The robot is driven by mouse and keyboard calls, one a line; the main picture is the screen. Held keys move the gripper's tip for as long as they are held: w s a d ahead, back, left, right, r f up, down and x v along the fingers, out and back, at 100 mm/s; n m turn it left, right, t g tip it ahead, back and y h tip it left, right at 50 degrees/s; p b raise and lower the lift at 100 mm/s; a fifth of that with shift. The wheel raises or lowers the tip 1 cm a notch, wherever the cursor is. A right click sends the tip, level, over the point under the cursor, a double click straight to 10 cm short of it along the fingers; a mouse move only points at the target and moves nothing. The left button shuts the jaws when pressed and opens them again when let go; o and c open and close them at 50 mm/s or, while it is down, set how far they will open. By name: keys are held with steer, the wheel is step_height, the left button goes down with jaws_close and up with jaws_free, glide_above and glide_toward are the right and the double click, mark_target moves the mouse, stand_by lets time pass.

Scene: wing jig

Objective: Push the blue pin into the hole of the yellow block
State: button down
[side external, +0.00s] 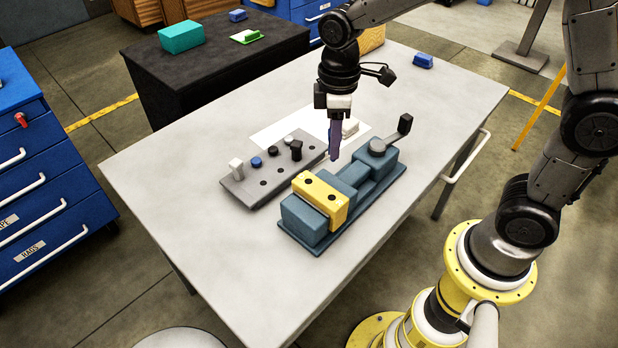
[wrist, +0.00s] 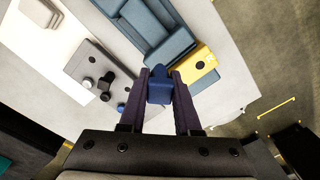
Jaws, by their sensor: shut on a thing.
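The yellow block (side external: 320,207) sits in a blue-grey vise (side external: 296,214) on the table, with two dark holes in its top. In the wrist view the yellow block (wrist: 206,56) shows one dark hole, and my gripper hides part of the block. My gripper (side external: 334,156) is in the air above the vise, behind the block in the side view. In the wrist view my gripper (wrist: 159,92) is shut on the blue pin (wrist: 159,86), which is apart from the visible hole. The pin cannot be made out in the side view.
A grey pin rack (side external: 262,186) with white, blue and black pins stands beside the vise. The vise handle (side external: 405,124) sticks up at the far end. A white sheet (side external: 300,127) lies behind the rack. The table front (side external: 215,245) is clear.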

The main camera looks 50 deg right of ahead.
steer(key=w+a+r, duration=0.2)
steer(key=a+r, duration=0.2)
steer(key=a, duration=0.1)
steer(key=shift+s+a+f, duration=0.1)
steer(key=shift+f, duration=1.5)
steer(key=shift+s+a+f, duration=0.1)
steer(key=shift+f, duration=1.5)
steer(key=shift+f, duration=0.15)
steer(key=shift+f, duration=1.25)
steer(key=c, duration=0.5)
jaws_free()
steer(key=shift+c, duration=0.2)
steer(key=shift+r, duration=0.15)
